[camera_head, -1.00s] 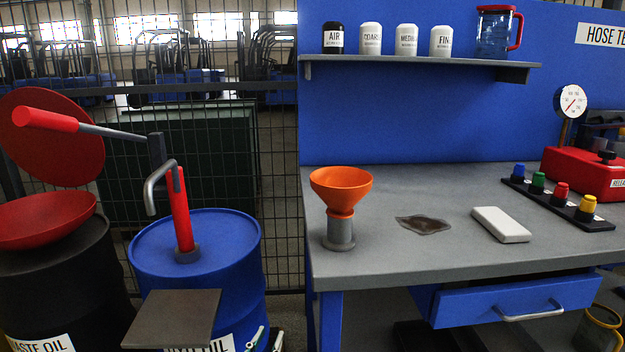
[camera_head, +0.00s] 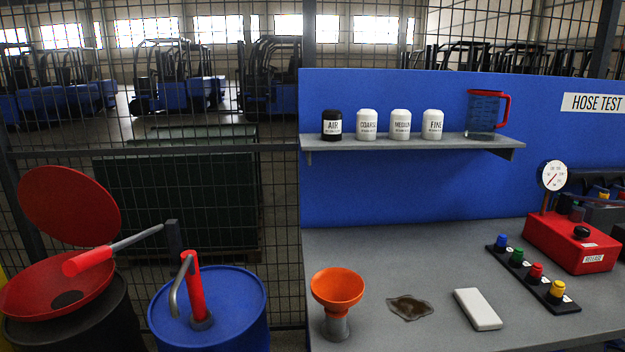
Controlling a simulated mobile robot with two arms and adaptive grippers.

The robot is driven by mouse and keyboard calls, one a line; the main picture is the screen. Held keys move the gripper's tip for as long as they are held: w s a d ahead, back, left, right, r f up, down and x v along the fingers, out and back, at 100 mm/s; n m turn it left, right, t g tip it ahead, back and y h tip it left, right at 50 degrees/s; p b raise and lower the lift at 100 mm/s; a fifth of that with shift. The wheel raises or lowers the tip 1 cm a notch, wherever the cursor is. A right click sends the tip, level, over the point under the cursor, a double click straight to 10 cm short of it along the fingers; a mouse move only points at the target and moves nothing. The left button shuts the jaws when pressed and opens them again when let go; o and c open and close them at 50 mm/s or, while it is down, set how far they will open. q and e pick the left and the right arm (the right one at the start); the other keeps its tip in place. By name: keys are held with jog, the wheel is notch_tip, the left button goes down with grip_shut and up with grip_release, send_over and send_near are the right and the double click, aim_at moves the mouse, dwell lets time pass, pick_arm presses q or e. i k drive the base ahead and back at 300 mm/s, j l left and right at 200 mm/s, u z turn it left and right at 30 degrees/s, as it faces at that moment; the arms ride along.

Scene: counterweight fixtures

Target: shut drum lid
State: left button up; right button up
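The drum lid (camera_head: 70,205) is a round red disc at the left. It stands raised and tilted back behind a red funnel-shaped bowl (camera_head: 35,295) on top of a black drum (camera_head: 85,322). A dark round opening shows inside the bowl. The lid is open. Neither of my grippers shows in this view.
A grey bench (camera_head: 400,255) with an orange funnel (camera_head: 337,287) is further right.

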aim_at(68, 204)
jog(key=u, duration=1.4)
jog(key=i+j, duration=0.7)
jog(key=j, duration=0.15)
